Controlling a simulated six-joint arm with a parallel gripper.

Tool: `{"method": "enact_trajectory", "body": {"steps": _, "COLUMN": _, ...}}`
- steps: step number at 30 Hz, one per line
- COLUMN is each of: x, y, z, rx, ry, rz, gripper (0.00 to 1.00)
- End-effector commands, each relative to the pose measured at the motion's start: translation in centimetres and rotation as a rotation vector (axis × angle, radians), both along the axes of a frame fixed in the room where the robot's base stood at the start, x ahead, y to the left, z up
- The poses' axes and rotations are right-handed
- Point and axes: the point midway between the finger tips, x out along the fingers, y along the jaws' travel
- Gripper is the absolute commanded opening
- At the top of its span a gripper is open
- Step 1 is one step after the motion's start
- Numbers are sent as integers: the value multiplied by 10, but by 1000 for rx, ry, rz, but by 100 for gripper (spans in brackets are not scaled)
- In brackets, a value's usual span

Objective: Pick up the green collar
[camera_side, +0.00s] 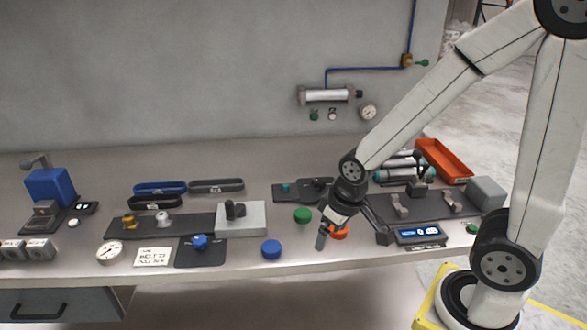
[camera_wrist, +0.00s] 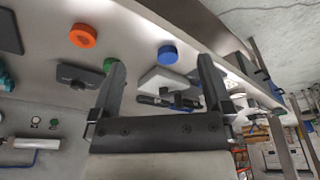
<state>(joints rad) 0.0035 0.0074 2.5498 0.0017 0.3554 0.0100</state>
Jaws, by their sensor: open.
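The green collar (camera_side: 303,214) is a short round piece lying flat on the grey bench in the side view, just left of my gripper (camera_side: 322,238). In the wrist view the green collar (camera_wrist: 109,64) shows at the left finger, which partly covers it. My gripper (camera_wrist: 161,64) is open with nothing between its fingers. It is apart from the collar in the side view, close above the bench near its front edge.
An orange collar (camera_side: 339,232) sits close behind my gripper, and a blue collar (camera_side: 271,249) lies to the left. A pale block with a dark fitting (camera_side: 241,219) stands left of the green collar. A blue-lit display (camera_side: 419,235) stands to the right.

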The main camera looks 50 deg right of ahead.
Motion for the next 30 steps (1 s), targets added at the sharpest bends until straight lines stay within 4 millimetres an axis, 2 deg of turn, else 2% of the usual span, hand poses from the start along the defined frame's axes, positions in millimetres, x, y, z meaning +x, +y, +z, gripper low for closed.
{"method": "enact_trajectory", "body": {"steps": 5, "x": 17, "y": -7, "z": 0, "rx": 21, "ry": 20, "rz": -96, "gripper": 100}}
{"method": "enact_trajectory", "body": {"steps": 11, "x": 55, "y": -27, "z": -3, "rx": 67, "ry": 66, "rz": -322, "gripper": 100}}
{"method": "enact_trajectory", "body": {"steps": 21, "x": 125, "y": -79, "z": -21, "rx": 165, "ry": 163, "rz": -812, "gripper": 100}}
{"method": "enact_trajectory", "body": {"steps": 30, "x": 170, "y": -134, "z": -49, "rx": 243, "ry": 251, "rz": -1227, "gripper": 100}}
